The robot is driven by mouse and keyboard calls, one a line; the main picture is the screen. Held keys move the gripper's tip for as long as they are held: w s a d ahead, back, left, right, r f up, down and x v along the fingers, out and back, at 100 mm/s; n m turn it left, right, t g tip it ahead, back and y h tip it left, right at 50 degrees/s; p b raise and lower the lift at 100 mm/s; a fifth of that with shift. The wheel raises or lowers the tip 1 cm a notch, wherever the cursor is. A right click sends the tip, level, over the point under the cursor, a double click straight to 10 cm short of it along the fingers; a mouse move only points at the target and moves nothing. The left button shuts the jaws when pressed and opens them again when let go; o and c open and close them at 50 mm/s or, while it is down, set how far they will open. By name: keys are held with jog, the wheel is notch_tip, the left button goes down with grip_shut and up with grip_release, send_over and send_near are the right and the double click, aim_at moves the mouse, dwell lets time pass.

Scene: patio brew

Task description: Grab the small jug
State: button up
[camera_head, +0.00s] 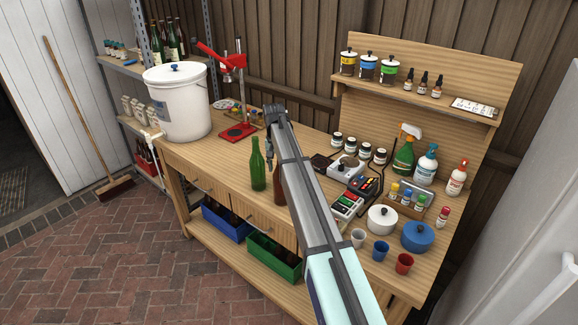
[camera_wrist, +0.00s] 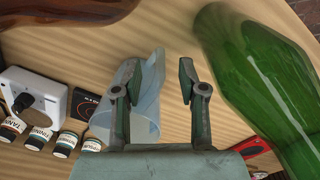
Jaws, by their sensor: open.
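The small jug (camera_wrist: 148,108) is a clear, pale bluish vessel in the wrist view. It stands on the wooden bench top, behind and between my fingers in the picture. My gripper (camera_wrist: 160,78) is open, with nothing held. Its left finger overlaps the jug in the picture, and its right finger is to the right of the jug's rim. I cannot tell whether either finger touches it. In the head view my gripper (camera_head: 268,150) is small and partly hidden by my arm, over the bench behind the green bottle. The jug cannot be made out there.
A green bottle (camera_wrist: 260,75) stands close to the right finger; it also shows in the head view (camera_head: 258,168). A brown bottle (camera_wrist: 65,12) is at the top left, beside the arm in the head view (camera_head: 279,188).

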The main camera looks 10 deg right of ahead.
notch_tip(320, 180, down, 2)
jog(key=shift+f, duration=0.1)
grip_shut()
jog(key=shift+r, duration=0.2)
dwell(0.3)
